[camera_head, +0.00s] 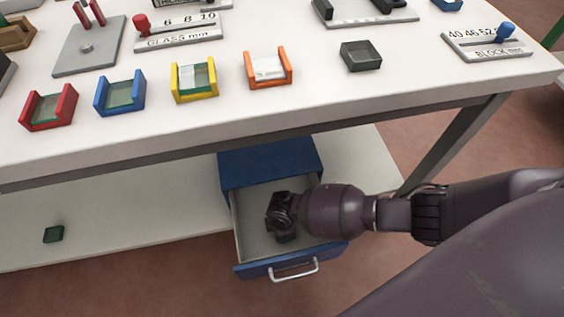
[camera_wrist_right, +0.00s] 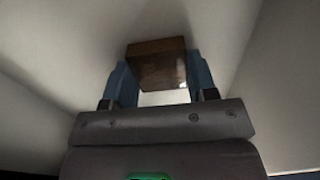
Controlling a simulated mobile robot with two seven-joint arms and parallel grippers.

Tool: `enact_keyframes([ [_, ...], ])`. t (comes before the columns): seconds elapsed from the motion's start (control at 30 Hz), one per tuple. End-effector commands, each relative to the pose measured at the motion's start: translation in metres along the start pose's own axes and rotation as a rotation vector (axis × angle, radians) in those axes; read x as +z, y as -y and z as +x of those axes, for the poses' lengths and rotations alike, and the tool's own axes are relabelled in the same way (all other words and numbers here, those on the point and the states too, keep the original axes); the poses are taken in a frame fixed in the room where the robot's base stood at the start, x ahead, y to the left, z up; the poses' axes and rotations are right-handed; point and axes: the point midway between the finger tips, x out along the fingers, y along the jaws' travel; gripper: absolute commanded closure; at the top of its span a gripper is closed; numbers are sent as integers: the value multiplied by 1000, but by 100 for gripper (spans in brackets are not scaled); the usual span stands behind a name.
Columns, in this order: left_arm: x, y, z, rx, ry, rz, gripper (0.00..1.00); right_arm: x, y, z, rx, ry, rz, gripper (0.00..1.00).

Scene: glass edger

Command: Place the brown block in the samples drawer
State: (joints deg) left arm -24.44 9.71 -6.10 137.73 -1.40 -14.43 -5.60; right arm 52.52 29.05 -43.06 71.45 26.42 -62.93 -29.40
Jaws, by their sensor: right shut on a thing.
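The samples drawer (camera_head: 244,256) is a blue drawer with a silver handle, pulled open under the table, with a pale interior. My right gripper (camera_head: 276,216) reaches down into the open drawer in the head view. In the right wrist view my right gripper (camera_wrist_right: 160,88) is shut on the brown block (camera_wrist_right: 157,62), held between its two blue-grey fingers. The pale drawer walls surround it there. I cannot tell whether the block touches the drawer floor. In the head view the block is hidden by the gripper. My left gripper is not in view.
The white table (camera_head: 200,130) above carries red, blue, yellow and orange holders, a dark tray (camera_head: 361,56) and gauge plates such as the BLOCK mm plate (camera_head: 487,47). A small green piece (camera_head: 53,234) lies on the lower shelf. A table leg (camera_head: 450,145) stands right of the drawer.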

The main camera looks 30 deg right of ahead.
Motion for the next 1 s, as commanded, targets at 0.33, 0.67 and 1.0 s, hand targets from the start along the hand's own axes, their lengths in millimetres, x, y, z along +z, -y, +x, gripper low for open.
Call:
enact_keyframes([
  [0.33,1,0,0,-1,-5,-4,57,0,0,4,-1,0,0,29],
  [0.67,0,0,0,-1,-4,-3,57,0,0,3,0,0,0,22],
  [1.0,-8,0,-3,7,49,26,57,-1,-6,-48,13,-4,0,22],
])
